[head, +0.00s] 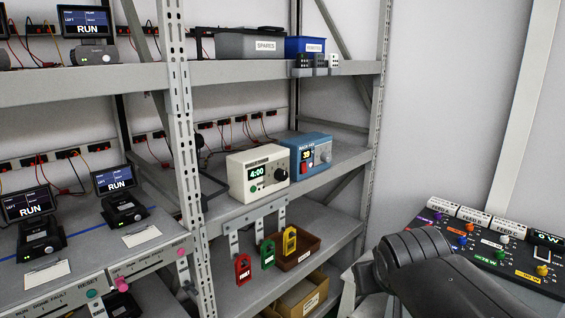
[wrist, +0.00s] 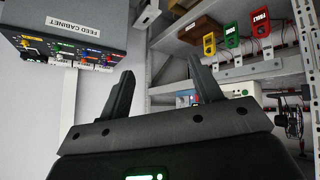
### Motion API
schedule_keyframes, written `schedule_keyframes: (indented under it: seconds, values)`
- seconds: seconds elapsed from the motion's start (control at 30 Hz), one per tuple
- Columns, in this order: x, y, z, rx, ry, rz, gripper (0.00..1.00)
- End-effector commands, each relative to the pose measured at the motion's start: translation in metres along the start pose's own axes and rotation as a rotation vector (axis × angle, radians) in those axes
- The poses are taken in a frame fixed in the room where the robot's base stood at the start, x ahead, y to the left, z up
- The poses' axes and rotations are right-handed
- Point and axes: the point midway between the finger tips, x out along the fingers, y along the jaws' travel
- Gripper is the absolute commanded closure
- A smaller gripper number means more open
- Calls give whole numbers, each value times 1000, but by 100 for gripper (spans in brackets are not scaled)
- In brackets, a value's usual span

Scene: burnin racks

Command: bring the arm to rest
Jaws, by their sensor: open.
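My arm (head: 425,265) shows as a dark, bulky shape at the lower right of the head view, in front of the feed cabinet. My gripper (wrist: 160,92) is in the wrist view, with its two dark fingers apart and nothing between them. The fingers point toward a pale wall and the shelf rack, and touch nothing that I can see. The gripper's fingertips cannot be made out in the head view.
A feed cabinet (head: 480,262) with coloured knobs stands close beside my arm. A metal rack (head: 180,130) carries a cream timer box (head: 258,172), a blue box (head: 308,153) and monitors reading RUN. Red, green and yellow tags (head: 268,254) hang from its lower shelf. Bare wall lies between rack and cabinet.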

Motion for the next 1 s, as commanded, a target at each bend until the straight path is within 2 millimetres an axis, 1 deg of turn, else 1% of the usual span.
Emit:
schedule_keyframes:
  seconds: [0.03, 0.1, 0.2, 0.3, 0.43, 1.0]
  values:
    - [-9, -6, 23, 25, -37, -21, 41]
    - [-17, -15, 52, 55, -95, -55, 41]
    - [-27, -26, 84, 86, -157, -97, 41]
    - [-32, -34, 103, 103, -196, -126, 41]
    - [-35, -38, 112, 110, -217, -140, 41]
    - [-34, -38, 112, 110, -216, -139, 41]
